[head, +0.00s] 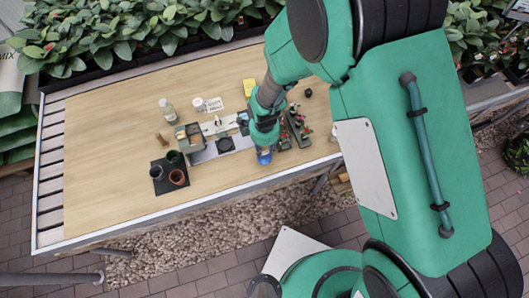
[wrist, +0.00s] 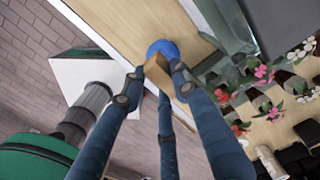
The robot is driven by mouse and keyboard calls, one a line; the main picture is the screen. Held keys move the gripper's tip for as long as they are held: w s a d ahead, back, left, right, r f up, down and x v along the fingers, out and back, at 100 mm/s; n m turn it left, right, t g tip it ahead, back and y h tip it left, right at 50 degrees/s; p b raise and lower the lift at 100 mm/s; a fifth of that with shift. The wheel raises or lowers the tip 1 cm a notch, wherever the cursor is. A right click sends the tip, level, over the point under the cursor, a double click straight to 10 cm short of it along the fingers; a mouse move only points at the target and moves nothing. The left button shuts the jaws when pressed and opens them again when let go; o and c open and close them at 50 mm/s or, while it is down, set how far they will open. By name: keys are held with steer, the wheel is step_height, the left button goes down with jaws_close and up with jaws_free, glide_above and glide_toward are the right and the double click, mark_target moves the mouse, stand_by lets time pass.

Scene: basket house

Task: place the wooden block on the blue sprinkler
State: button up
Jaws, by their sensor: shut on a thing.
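The wooden block (wrist: 157,74) is held between the fingertips of my gripper (wrist: 157,83) in the wrist view. The blue sprinkler (wrist: 163,47) shows as a round blue shape just past the block, partly covered by it. I cannot tell whether the two touch. In the head view my gripper (head: 264,145) points down near the table's front edge, and the blue sprinkler (head: 264,156) shows at its tip. The block is hidden there.
Planter trays with small flowers (head: 299,127) stand close to the right of my gripper. A grey-green crate (head: 190,137) is to the left, with pots on a dark mat (head: 158,184) beyond it. A bottle (head: 168,112) stands farther back. The table's left part (head: 95,160) is clear.

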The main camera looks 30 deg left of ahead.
mark_target(265, 153)
steer(key=shift+f, duration=0.1)
steer(key=shift+f, duration=1.65)
steer(key=o, duration=0.9)
steer(key=shift+f, duration=0.1)
steer(key=shift+o, duration=0.2)
step_height(265, 153, up, 12)
steer(key=shift+r+p, duration=0.1)
steer(key=shift+p, duration=0.25)
